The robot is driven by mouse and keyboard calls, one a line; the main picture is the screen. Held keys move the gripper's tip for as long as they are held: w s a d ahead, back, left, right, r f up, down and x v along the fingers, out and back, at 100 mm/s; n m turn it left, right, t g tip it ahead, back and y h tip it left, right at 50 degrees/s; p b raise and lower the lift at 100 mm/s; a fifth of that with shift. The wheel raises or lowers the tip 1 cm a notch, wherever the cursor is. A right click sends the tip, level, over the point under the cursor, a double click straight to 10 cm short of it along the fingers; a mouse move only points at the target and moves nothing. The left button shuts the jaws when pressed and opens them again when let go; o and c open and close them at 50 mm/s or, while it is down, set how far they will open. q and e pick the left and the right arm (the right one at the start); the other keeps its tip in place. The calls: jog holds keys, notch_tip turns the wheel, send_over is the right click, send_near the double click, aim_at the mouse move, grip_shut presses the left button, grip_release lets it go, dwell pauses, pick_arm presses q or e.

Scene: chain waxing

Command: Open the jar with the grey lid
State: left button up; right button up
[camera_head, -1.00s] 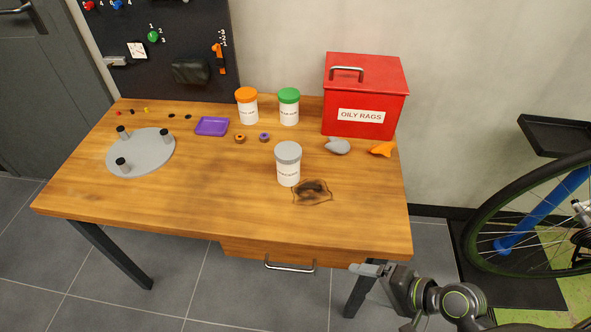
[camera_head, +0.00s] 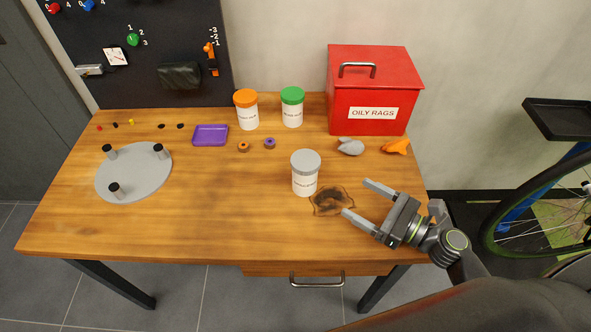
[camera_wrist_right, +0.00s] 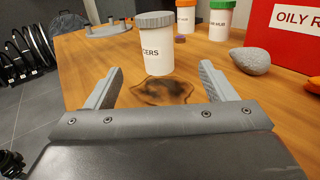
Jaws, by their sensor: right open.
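The white jar with the grey lid (camera_head: 305,172) stands upright on the wooden table, its lid on. It also shows in the right wrist view (camera_wrist_right: 155,45), straight ahead between the fingers and beyond their tips. My right gripper (camera_head: 356,198) is open and empty, above the table's right part, to the right of the jar and apart from it. In the right wrist view its two fingers (camera_wrist_right: 160,78) are spread wide. My left gripper is not in view.
A dark stain (camera_head: 332,200) lies between jar and gripper. Orange-lidded (camera_head: 246,110) and green-lidded (camera_head: 292,107) jars stand behind, beside a red oily rags box (camera_head: 370,95). A grey lump (camera_head: 350,146) and orange object (camera_head: 396,146) lie right. A round grey plate (camera_head: 133,180) with pegs is left.

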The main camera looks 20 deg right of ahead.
aim_at(300, 167)
jog(key=p+x, duration=0.2)
jog(key=x, duration=0.8)
jog(key=shift+w+a+r, duration=0.15)
jog(key=shift+w+a, duration=0.05)
jog(key=shift+a, duration=0.1)
jog(key=p+x, duration=0.1)
jog(key=x, duration=0.4)
jog(key=shift+a, duration=0.3)
jog(key=shift+w+a, duration=0.3)
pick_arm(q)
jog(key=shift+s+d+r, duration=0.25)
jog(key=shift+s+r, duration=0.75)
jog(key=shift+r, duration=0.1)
pick_arm(e)
jog(key=c, duration=1.2)
notch_tip(300, 167, up, 10)
jog(key=p, duration=0.4)
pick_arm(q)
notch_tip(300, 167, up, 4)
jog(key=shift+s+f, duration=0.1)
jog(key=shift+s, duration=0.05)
